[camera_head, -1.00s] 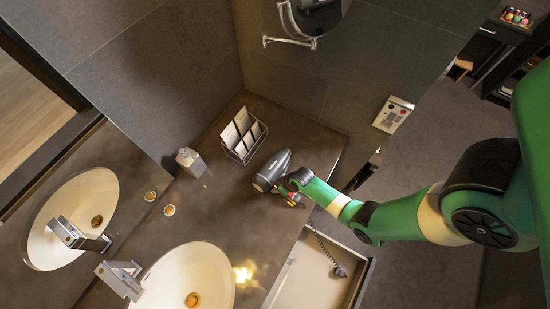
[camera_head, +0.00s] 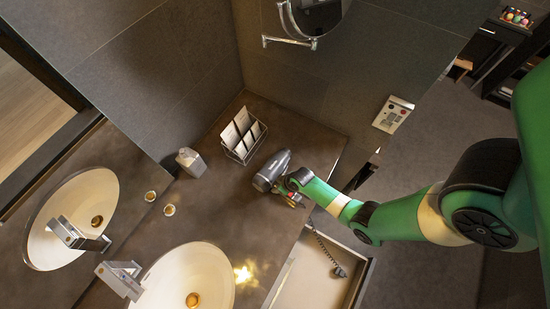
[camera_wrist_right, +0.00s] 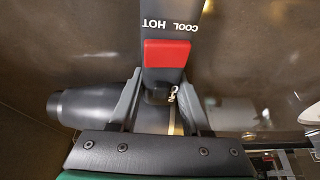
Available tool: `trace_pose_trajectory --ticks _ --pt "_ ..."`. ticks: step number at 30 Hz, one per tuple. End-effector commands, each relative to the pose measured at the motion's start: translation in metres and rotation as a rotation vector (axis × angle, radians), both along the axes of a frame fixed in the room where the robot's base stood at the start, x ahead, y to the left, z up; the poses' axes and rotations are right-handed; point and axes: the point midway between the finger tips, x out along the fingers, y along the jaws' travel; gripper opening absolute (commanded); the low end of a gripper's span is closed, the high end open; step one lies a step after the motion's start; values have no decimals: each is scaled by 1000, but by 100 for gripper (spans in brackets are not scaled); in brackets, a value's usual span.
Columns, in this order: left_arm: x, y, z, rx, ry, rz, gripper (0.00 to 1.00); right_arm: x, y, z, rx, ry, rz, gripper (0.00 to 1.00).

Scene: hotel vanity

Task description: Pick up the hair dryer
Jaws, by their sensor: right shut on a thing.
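The grey hair dryer (camera_head: 271,170) is at the counter's right part, beside the drawer. In the right wrist view, its dark barrel (camera_wrist_right: 95,108) lies to the left, and its handle, with a red switch (camera_wrist_right: 167,53) and the words COOL and HOT, runs up between the fingers. My right gripper (camera_head: 289,190) is at the handle and shut on it; the fingers also show in the right wrist view (camera_wrist_right: 160,95). Whether the dryer touches the counter I cannot tell. My left gripper is not in view.
An open drawer (camera_head: 298,283) with a coiled cord (camera_head: 330,252) is below my right arm. A wire rack with cards (camera_head: 242,134), a soap dispenser (camera_head: 190,162) and a sink (camera_head: 190,275) with a faucet stand on the counter. A wall-mounted mirror (camera_head: 316,14) is above.

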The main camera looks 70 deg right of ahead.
Motion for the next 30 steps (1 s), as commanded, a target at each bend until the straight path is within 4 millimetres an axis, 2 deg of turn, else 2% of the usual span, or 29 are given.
trace_pose_trajectory --ticks 20,26,28,30 --pt "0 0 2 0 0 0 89 2 -1 4 -2 -4 0 0" --pt "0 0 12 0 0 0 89 2 -1 26 -3 -6 1 0" --pt "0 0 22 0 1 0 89 -1 1 43 -3 -4 1 0" --pt "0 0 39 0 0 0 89 -14 7 60 -1 -2 0 0"
